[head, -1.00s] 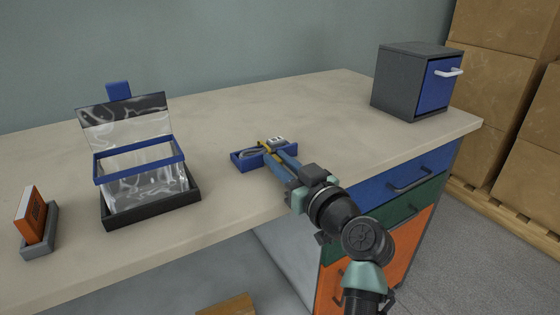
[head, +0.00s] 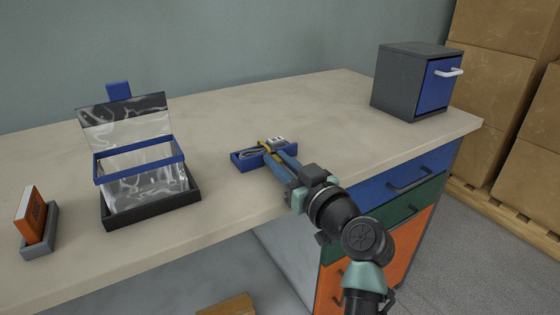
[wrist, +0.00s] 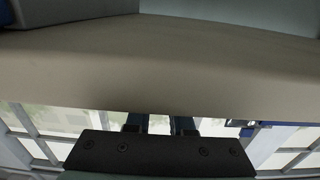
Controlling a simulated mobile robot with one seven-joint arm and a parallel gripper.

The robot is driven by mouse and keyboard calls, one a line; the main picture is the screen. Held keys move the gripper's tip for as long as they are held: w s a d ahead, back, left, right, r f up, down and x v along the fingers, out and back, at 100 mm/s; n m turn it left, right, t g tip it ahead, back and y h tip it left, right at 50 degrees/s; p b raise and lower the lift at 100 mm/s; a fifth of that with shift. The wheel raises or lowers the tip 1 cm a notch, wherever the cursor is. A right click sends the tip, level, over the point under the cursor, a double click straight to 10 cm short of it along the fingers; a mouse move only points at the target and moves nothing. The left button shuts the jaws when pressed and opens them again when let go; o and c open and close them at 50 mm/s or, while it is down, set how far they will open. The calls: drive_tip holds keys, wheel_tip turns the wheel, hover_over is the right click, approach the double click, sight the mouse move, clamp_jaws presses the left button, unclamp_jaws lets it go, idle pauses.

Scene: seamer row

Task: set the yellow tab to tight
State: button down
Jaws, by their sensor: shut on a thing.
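The yellow tab (head: 266,145) shows as a small yellow piece over the blue tray (head: 245,165), at the tip of my gripper. The tray lies on the workbench and holds a grey and white item (head: 276,140). My gripper (head: 273,151) reaches in from the front right and is shut on the yellow tab. Its fingers hide part of the tab and the tray, and I cannot read the tab's setting. In the wrist view the two fingers (wrist: 160,124) show at the bottom, but I cannot make out the tab there.
A clear bag in a blue frame on a black base (head: 150,205) stands to the left. An orange box in a grey holder (head: 38,243) is at far left. A grey cabinet with a blue door (head: 405,82) stands at the back right. The bench (head: 300,105) behind the tray is clear.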

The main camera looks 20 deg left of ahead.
drive_tip(key=shift+b+v, duration=0.3)
drive_tip(key=shift+v, duration=1.6)
drive_tip(key=c, duration=0.8)
unclamp_jaws()
drive_tip(key=shift+o, duration=0.2)
drive_tip(key=p+v, duration=0.1)
drive_tip(key=v, duration=1.2)
